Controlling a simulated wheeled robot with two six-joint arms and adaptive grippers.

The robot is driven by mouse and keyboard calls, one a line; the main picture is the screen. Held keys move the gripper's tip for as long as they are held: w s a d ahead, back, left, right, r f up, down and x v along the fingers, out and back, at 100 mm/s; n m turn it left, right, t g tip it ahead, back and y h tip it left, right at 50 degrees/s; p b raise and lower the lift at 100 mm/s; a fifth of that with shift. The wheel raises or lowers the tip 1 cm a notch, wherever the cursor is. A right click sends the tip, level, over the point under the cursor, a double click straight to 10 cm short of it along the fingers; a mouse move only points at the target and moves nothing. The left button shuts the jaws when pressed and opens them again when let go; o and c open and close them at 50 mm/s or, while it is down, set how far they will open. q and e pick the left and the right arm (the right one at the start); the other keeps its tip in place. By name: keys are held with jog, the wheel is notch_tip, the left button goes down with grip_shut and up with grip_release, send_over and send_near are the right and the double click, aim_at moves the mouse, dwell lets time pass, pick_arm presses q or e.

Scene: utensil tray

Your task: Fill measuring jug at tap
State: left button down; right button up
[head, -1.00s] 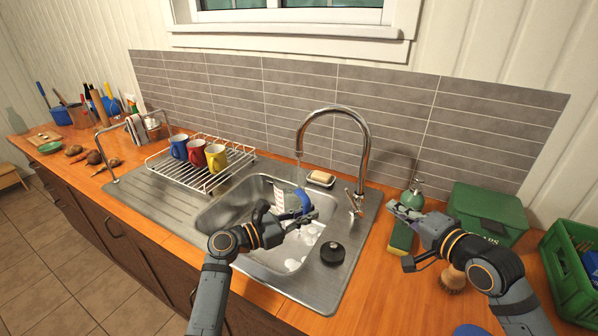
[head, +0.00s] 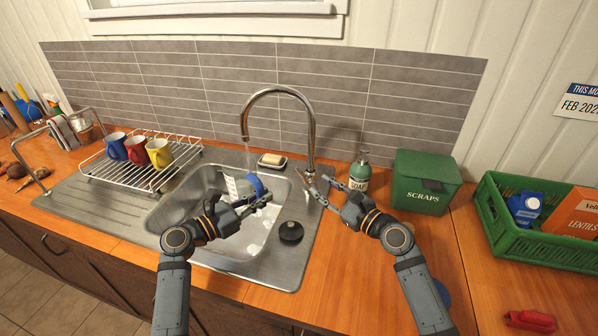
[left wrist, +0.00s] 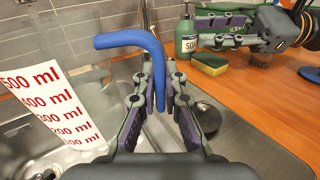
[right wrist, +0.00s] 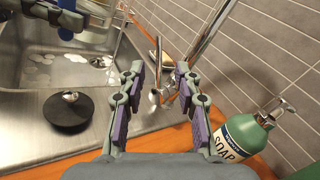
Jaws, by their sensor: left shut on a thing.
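The clear measuring jug (head: 230,187) with red markings is in the sink, below the tap's spout. My left gripper (head: 262,199) is shut on its blue handle (left wrist: 140,42). The jug's red scale (left wrist: 48,112) faces the left wrist camera. The curved chrome tap (head: 311,128) stands behind the sink. A faint pale streak shows under its spout; I cannot tell whether it is running water, nor the level in the jug. My right gripper (right wrist: 160,75) is open, with the tap's lever (right wrist: 157,62) between or just beyond its fingers. Contact is not clear.
A black plug (head: 291,231) lies at the sink's right edge. A soap bottle (head: 360,172) and a green scraps bin (head: 424,180) stand right of the tap. The dish rack (head: 135,178) holds mugs at left. A green crate (head: 530,245) is at far right. Counter space before it is mostly clear.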

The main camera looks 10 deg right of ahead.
aim_at(299, 172)
jog(key=x, duration=1)
jog(key=shift+w+a, duration=0.15)
grip_shut()
